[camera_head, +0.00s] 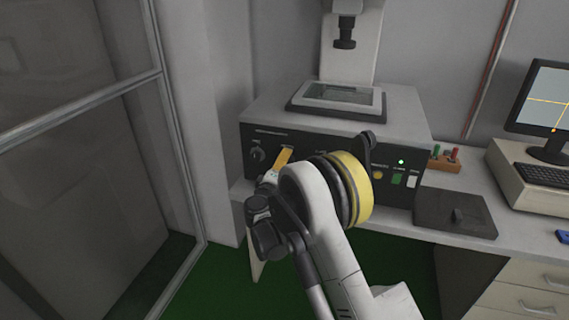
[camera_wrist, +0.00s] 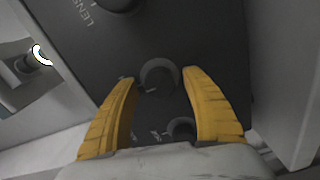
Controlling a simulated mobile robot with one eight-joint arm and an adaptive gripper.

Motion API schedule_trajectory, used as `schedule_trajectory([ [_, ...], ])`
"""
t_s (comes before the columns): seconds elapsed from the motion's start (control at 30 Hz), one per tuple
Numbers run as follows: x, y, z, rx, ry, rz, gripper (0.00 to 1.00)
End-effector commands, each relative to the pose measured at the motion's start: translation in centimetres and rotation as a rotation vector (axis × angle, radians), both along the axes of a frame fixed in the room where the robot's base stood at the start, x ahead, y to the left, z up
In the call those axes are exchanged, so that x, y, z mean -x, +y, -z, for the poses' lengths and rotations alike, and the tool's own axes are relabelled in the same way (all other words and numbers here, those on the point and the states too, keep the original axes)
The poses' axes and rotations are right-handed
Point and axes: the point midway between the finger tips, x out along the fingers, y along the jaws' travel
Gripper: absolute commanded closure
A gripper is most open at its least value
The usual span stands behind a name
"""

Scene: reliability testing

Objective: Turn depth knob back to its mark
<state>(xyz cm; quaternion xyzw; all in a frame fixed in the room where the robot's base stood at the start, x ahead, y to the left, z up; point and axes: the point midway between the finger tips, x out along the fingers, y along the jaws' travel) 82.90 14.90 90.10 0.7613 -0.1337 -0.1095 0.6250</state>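The machine's black front panel (camera_head: 315,152) carries several knobs. In the wrist view, a round dark knob (camera_wrist: 158,74) with a light line at its edge sits between my fingertips. A second knob (camera_wrist: 181,128) is closer to my palm, and a larger one (camera_wrist: 121,4) is cut off at the top beside lettering that starts "LENS". I cannot read which knob is the depth knob. My gripper (camera_wrist: 159,78) is open, with its yellow fingers on either side of the middle knob; contact is not clear. In the head view, one yellow finger (camera_head: 281,159) shows at the panel; my arm hides its middle.
A dark knob (camera_head: 257,155) is at the panel's left. A yellow button (camera_head: 378,174), green switch (camera_head: 396,179) and white switch (camera_head: 411,182) are at its right. A glass door (camera_head: 80,160) is at left.

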Motion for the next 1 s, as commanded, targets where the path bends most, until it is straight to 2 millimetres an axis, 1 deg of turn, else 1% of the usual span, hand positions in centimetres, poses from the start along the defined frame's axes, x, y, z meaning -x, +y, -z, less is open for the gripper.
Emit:
schedule_trajectory([
  [0.13, 0.4, 0.2, 0.0, 0.0, 0.0, 0.0, 0.43],
  [0.23, 1.5, 0.6, 0.0, 0.0, 0.0, -0.001, 0.43],
  [0.37, 4.1, 1.6, 0.0, 0.0, 0.0, -0.003, 0.43],
  [0.5, 7.2, 2.7, 0.0, 0.0, 0.0, -0.003, 0.43],
  [0.6, 9.0, 3.3, 0.0, 0.0, 0.0, -0.002, 0.43],
  [0.7, 10.3, 3.8, 0.0, 0.0, 0.0, -0.002, 0.43],
  [0.83, 11.1, 4.1, 0.0, 0.0, 0.0, -0.001, 0.43],
  [1.0, 11.3, 4.1, 0.0, 0.0, 0.0, 0.0, 0.43],
])
